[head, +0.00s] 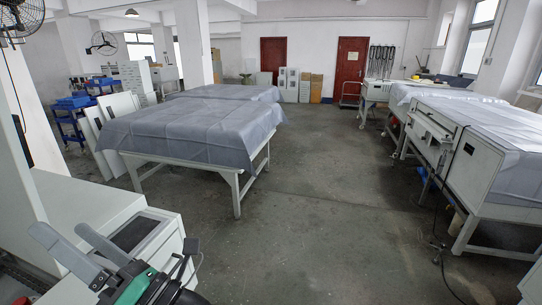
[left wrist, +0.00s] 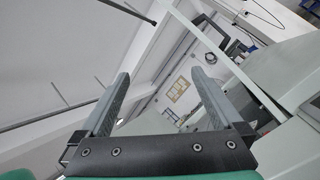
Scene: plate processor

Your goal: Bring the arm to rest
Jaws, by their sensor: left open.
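My left gripper (head: 60,230) is at the lower left of the head view, over a white cabinet-like unit (head: 88,205). Its two grey fingers point up and to the left and are spread apart. In the left wrist view the same gripper (left wrist: 159,73) shows both fingers wide apart with nothing between them. Whether it touches the white unit cannot be told. My right gripper is in neither view.
A table under a grey cloth (head: 190,130) stands ahead, with another behind it. A white plate-processing machine (head: 470,150) stands at the right, partly covered. The grey floor (head: 320,190) between them is clear. A white wall or post rises at the left edge.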

